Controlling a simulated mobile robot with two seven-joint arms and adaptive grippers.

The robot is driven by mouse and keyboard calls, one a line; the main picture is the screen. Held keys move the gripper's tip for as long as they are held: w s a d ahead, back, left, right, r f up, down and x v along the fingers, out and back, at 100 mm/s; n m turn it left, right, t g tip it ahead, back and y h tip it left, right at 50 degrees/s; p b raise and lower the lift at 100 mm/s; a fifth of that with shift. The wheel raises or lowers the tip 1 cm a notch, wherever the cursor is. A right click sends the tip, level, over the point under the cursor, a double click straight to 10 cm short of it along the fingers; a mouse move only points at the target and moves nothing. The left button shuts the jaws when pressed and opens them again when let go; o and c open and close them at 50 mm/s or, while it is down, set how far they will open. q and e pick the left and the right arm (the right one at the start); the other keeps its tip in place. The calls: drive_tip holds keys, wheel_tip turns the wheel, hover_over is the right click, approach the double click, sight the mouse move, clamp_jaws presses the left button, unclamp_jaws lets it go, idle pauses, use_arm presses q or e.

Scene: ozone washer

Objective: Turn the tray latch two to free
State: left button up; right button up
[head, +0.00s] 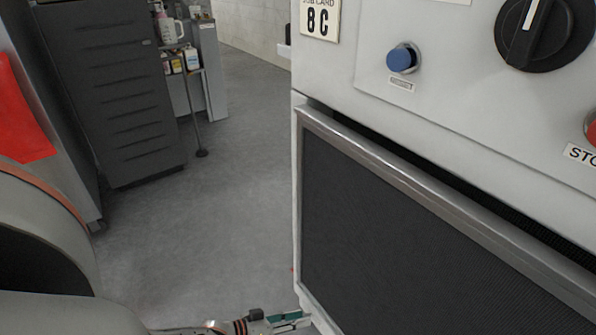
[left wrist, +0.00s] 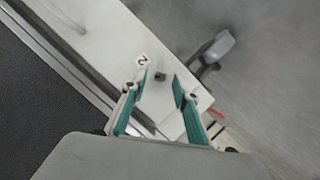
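The left wrist view shows a small dark grey block, which looks like tray latch two (left wrist: 161,76), on a white panel of the washer. A label with the number 2 (left wrist: 141,60) is beside it. My left gripper (left wrist: 163,80) is open, with its teal-lined fingers on either side of the block; I cannot tell whether they touch it. In the head view only part of my left gripper (head: 288,319) shows, at the bottom edge by the washer's lower corner. The latch is hidden there. My right gripper is not in view.
The washer's dark mesh panel (head: 410,250) with a metal frame fills the right of the head view. Above are a blue button (head: 403,58) and a black dial (head: 545,30). A dark cabinet (head: 110,90) stands at the left. Grey floor (head: 225,210) is clear between.

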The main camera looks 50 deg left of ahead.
use_arm(q)
clamp_jaws()
drive_tip(key=shift+w+r, duration=0.1)
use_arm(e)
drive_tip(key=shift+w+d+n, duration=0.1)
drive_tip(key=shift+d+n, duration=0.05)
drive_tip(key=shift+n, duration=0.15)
use_arm(q)
drive_tip(key=m+y+p, duration=0.1)
drive_tip(key=m, duration=0.1)
drive_tip(key=m+y+p, duration=0.1)
drive_tip(key=m+y, duration=0.1)
drive_tip(key=shift+d, duration=0.35)
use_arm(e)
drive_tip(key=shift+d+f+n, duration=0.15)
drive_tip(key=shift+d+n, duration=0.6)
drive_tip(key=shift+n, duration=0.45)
use_arm(q)
drive_tip(key=shift+m, duration=0.3)
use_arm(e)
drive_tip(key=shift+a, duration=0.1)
use_arm(q)
unclamp_jaws()
